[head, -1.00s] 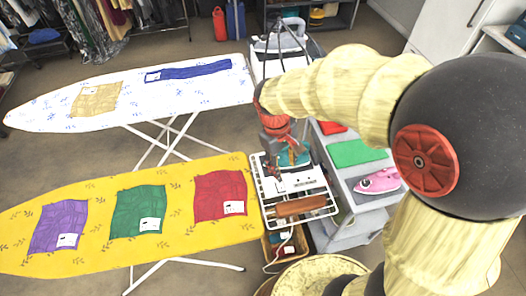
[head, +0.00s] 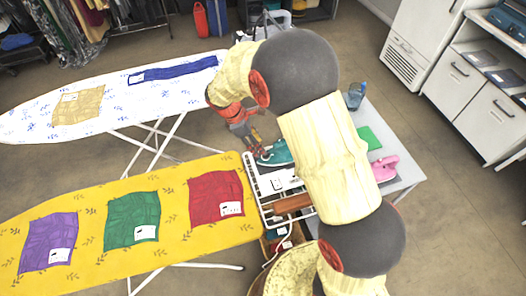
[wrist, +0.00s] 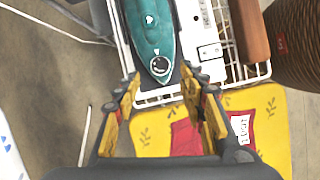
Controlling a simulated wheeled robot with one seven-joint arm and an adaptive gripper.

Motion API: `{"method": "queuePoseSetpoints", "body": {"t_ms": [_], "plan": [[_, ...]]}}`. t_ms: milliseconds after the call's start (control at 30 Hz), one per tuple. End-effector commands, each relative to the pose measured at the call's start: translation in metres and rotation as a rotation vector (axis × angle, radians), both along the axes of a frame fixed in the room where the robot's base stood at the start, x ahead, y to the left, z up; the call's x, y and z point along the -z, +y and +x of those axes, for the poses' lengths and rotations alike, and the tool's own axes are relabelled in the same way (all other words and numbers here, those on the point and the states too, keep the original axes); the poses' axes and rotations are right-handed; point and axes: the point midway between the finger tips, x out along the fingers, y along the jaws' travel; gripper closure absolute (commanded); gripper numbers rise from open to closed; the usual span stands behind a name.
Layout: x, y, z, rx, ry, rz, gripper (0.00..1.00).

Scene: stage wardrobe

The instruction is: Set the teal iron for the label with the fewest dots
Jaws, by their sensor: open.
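The teal iron (head: 279,153) rests at the far end of the white wire rack (head: 262,202) beside the yellow ironing board. In the wrist view the teal iron (wrist: 150,32) lies just ahead of my fingers, with a round dial (wrist: 160,65) at its near end. My gripper (wrist: 160,88) is open and empty, its fingers pointing at the dial end. It also shows in the head view (head: 258,150). Cloths with white labels lie on the boards: purple (head: 48,241), green (head: 132,218), red (head: 215,198), tan (head: 79,104) and blue (head: 180,69). Their dots are too small to read.
A brown wooden bar (wrist: 248,32) lies on the rack.

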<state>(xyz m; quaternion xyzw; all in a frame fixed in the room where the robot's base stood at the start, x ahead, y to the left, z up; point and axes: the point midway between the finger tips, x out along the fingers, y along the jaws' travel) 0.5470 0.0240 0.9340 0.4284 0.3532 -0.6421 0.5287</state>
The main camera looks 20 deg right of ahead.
Motion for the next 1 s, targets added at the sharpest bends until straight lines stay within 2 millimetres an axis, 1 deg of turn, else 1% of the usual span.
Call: {"method": "queuePoseSetpoints", "body": {"t_ms": [33, 100, 200, 333, 467, 700, 1000], "plan": [[0.01, -0.004, -0.001, 0.002, 0.003, -0.001, 0.59], [0.021, -0.008, -0.002, 0.004, 0.002, 0.0, 0.59], [0.034, -0.013, -0.003, 0.004, 0.002, 0.0, 0.59], [0.044, -0.018, -0.004, 0.004, 0.001, 0.0, 0.59], [0.049, -0.02, -0.004, 0.003, -0.001, 0.001, 0.59], [0.049, -0.02, -0.004, 0.004, -0.002, 0.001, 0.59], [0.049, -0.02, -0.004, 0.004, -0.001, 0.001, 0.75]]}}
